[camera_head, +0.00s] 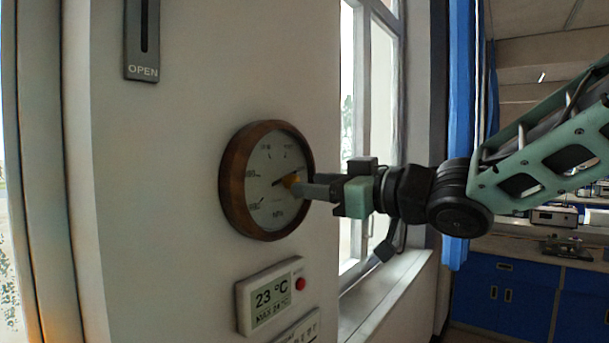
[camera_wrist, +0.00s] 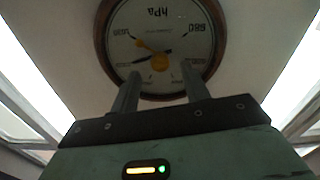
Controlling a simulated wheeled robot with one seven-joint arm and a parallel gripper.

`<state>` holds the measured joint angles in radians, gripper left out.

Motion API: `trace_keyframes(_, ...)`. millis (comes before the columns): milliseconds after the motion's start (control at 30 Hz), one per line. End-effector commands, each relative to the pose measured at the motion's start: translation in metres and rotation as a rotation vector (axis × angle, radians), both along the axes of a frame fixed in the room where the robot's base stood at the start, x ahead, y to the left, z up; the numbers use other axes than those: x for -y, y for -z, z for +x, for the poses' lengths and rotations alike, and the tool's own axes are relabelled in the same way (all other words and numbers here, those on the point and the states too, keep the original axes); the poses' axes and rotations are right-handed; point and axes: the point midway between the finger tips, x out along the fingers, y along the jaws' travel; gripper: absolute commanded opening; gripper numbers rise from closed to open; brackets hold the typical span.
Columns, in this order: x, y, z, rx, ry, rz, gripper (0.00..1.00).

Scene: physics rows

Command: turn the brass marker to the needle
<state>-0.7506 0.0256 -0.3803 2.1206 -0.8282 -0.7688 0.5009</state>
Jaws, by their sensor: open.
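A round gauge with a wooden rim (camera_head: 233,181) and a white dial hangs on the wall. In the wrist view the gauge (camera_wrist: 104,45) appears upside down. The brass marker (camera_wrist: 143,44) has a round hub at the dial's centre and points up and left there. The thin dark needle (camera_wrist: 138,60) lies at a different angle from it. In the head view the dark needle (camera_head: 279,183) shows left of the brass hub (camera_head: 291,180), which a finger partly covers. My gripper (camera_wrist: 161,84) is open, its fingers apart at the dial, near the hub. Contact cannot be told.
A thermostat (camera_head: 270,296) with a red button is on the wall below the gauge, with another panel under it. An OPEN plate (camera_head: 142,40) is above left. A window (camera_head: 370,120) and sill are to the right.

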Motion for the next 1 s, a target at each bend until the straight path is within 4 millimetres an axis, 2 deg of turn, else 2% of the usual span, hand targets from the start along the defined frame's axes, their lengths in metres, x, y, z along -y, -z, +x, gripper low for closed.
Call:
trace_keyframes(200, -0.019, -0.001, 0.015, 0.000, -0.001, -0.002, 0.46)
trace_keyframes(567, -0.023, 0.000, 0.018, 0.001, 0.000, 0.001, 0.46)
trace_keyframes(600, -0.023, 0.000, 0.018, 0.000, 0.000, 0.000, 0.40)
trace_keyframes(733, -0.023, 0.000, 0.018, 0.000, 0.000, 0.000, 0.04)
trace_keyframes(767, -0.023, 0.000, 0.018, 0.000, 0.000, 0.000, 0.01)
trace_keyframes(1000, -0.023, 0.001, 0.018, 0.009, 0.000, -0.007, 0.01)
